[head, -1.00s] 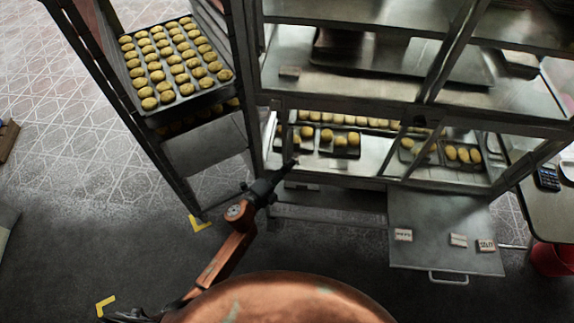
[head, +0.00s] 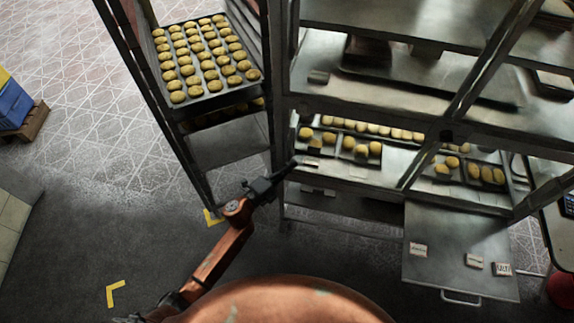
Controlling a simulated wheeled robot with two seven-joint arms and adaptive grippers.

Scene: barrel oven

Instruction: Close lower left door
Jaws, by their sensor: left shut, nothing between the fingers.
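The metal oven rack (head: 395,105) fills the right half of the head view. Its lower left opening (head: 350,168) shows trays of rolls inside. I cannot clearly make out the lower left door; only narrow metal edges show below that opening. My left gripper (head: 291,166) is shut and empty, with its tip at the left end of this opening, near the left post. I cannot tell whether it touches anything. The lower right door (head: 455,250) hangs open below its own opening, with a handle at its bottom edge and small labels. My right gripper is not in view.
A tall trolley with a tray of rolls (head: 205,58) stands close at the left of the oven. A table (head: 556,220) and a red object (head: 560,288) are at the right edge. Blue crates (head: 12,105) sit far left.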

